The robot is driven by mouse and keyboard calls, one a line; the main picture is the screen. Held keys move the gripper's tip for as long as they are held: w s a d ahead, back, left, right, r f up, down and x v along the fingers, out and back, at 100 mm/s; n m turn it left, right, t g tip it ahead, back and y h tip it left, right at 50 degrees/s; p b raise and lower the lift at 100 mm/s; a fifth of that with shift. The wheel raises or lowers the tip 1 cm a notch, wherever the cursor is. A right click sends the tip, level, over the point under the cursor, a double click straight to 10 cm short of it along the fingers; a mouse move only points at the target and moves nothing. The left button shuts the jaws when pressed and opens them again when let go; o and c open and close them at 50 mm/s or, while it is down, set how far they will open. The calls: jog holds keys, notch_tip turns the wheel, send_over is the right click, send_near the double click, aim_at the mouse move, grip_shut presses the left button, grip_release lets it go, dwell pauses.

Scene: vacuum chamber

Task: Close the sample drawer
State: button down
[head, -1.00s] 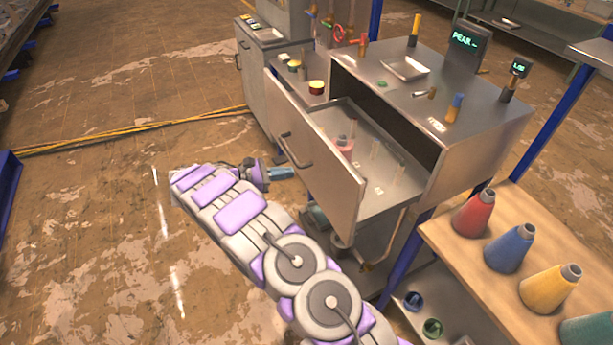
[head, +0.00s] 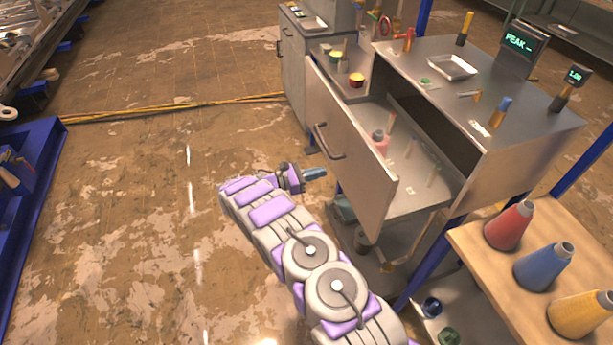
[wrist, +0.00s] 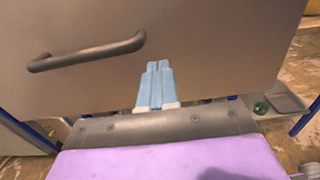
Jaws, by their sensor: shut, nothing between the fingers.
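The sample drawer (head: 352,147) is pulled out of the metal cabinet (head: 530,140), its tall front panel facing left with a dark bar handle (head: 326,141). Inside it are a pink-red item (head: 379,141) and several thin upright pegs. My gripper (head: 316,173) is shut and empty, just in front of the panel, lower than the handle. In the wrist view, the two pale blue fingers (wrist: 155,82) are together and point at the drawer front (wrist: 210,45), with the handle (wrist: 88,51) to their upper left. I cannot tell whether the fingertips touch the panel.
A wooden shelf with red (head: 509,226), blue (head: 543,266) and yellow (head: 582,313) cones stands at the lower right. A grey cabinet (head: 302,75) stands behind the drawer. Yellow cables (head: 170,107) cross the floor. A blue frame (head: 35,190) is at the left; open floor lies between.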

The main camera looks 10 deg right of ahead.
aim_at(348, 165)
jog(key=d, duration=0.5)
jog(key=d+b, duration=0.1)
jog(key=d, duration=0.1)
jog(key=shift+w+d, duration=0.25)
jog(key=shift+d, duration=0.1)
